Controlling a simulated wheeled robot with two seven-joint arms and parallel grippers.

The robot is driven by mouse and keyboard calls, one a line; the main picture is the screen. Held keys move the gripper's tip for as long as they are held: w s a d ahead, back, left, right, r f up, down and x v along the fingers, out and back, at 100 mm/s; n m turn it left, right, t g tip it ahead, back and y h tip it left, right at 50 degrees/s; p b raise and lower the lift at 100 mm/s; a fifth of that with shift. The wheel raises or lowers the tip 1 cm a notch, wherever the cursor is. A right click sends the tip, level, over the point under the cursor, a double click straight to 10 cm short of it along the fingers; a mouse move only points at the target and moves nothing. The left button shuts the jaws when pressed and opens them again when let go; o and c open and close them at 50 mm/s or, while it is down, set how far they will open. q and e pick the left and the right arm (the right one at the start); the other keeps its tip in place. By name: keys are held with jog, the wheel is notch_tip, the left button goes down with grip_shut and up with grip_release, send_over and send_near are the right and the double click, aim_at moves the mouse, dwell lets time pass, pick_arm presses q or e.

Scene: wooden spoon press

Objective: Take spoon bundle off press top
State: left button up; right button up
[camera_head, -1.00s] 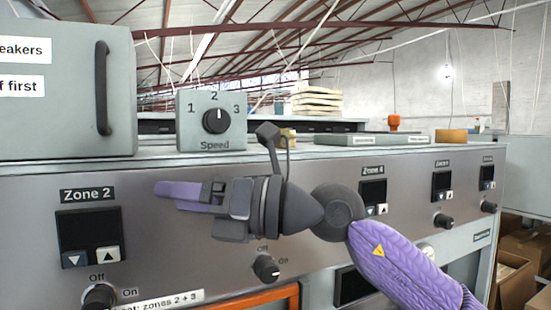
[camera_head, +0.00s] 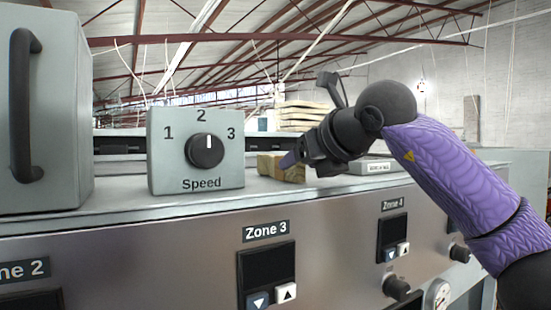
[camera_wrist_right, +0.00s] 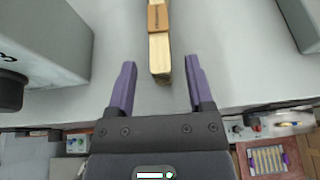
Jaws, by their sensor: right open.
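The spoon bundle (camera_wrist_right: 159,55) is a pale wooden stick bundle with a brown band around it. It lies on the grey press top (camera_wrist_right: 220,65). In the head view the bundle (camera_head: 270,166) sits to the right of the Speed box, partly hidden behind my right gripper (camera_head: 287,163). In the right wrist view my right gripper (camera_wrist_right: 157,90) is open, with one purple finger on each side of the bundle's near end. The fingers look apart from the bundle. My left gripper is not in view.
The Speed box (camera_head: 196,150) stands close left of the bundle, with its knob (camera_head: 205,151) facing front. A grey cabinet with a black handle (camera_head: 25,90) stands farther left. A small labelled box (camera_head: 376,167) lies to the right. The press front carries zone panels and knobs.

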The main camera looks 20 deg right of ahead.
aim_at(293, 167)
jog(key=p+x, duration=0.1)
jog(key=x, duration=0.3)
jog(key=shift+d+r, duration=0.1)
jog(key=shift+s, duration=0.2)
jog(key=shift+c, duration=0.2)
jog(key=shift+w, duration=0.1)
grip_shut()
jog(key=shift+r, duration=0.15)
